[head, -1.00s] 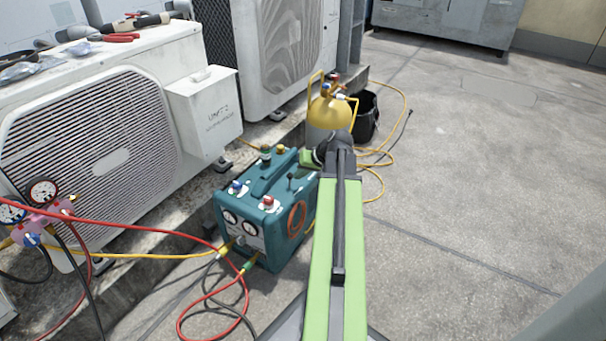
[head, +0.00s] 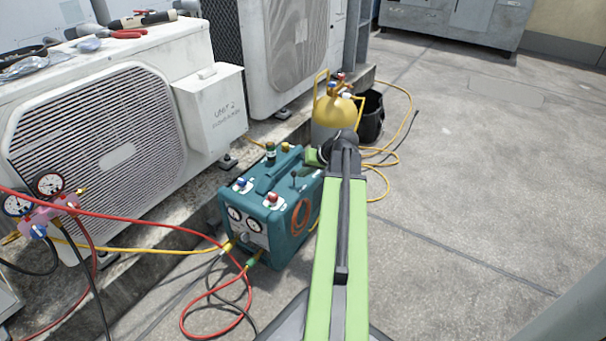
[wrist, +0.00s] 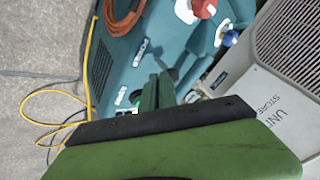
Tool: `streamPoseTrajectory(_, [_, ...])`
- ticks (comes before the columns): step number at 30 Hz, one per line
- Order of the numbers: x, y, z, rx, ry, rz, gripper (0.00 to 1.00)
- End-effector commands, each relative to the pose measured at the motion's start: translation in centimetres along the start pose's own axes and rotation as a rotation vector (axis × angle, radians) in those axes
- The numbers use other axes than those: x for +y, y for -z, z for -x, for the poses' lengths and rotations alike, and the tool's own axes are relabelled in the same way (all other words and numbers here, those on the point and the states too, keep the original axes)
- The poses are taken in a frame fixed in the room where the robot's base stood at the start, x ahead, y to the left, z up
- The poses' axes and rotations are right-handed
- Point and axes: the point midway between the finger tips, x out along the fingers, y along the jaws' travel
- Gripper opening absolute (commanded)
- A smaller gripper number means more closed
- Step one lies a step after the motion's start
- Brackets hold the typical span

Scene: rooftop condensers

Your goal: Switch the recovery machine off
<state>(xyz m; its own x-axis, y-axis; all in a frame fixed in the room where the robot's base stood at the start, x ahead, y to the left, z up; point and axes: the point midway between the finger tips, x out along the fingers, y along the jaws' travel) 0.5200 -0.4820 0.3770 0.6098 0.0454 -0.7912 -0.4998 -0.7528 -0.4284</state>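The teal recovery machine (head: 291,237) stands on the concrete in front of the condensers, with a red knob (head: 272,198) and a blue knob (head: 241,183) on top. A small dark lever (head: 294,176) stands up from its top near my gripper (head: 313,157). In the wrist view, my gripper's two green fingers (wrist: 158,90) are close together, with nothing seen between them. They are over the machine's teal top (wrist: 125,62), beside a dark lever-like part (wrist: 173,74) and white labels. Whether they touch it, and which way the lever is set, I cannot tell.
A yellow-topped cylinder (head: 336,110) and a black bucket (head: 372,117) stand behind the machine. Red and yellow hoses run from the gauge manifold (head: 50,215) at left. The white condenser (head: 100,130) borders the left. Concrete at right is clear.

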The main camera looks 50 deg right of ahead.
Motion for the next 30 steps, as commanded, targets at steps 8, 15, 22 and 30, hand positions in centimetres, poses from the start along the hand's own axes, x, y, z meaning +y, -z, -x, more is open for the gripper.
streamPoseTrajectory(8, [-0.1, -0.3, -0.4, -0.014, -0.001, 0.009, 0.0])
streamPoseTrajectory(15, [1.9, 0.9, 2.1, -0.003, 0.002, 0.011, 0.0])
streamPoseTrajectory(22, [0.9, -0.4, 8.4, 0.002, 0.002, 0.006, 0.0])
streamPoseTrajectory(30, [0.3, -1.4, 11.6, 0.002, 0.003, 0.009, 0.0])
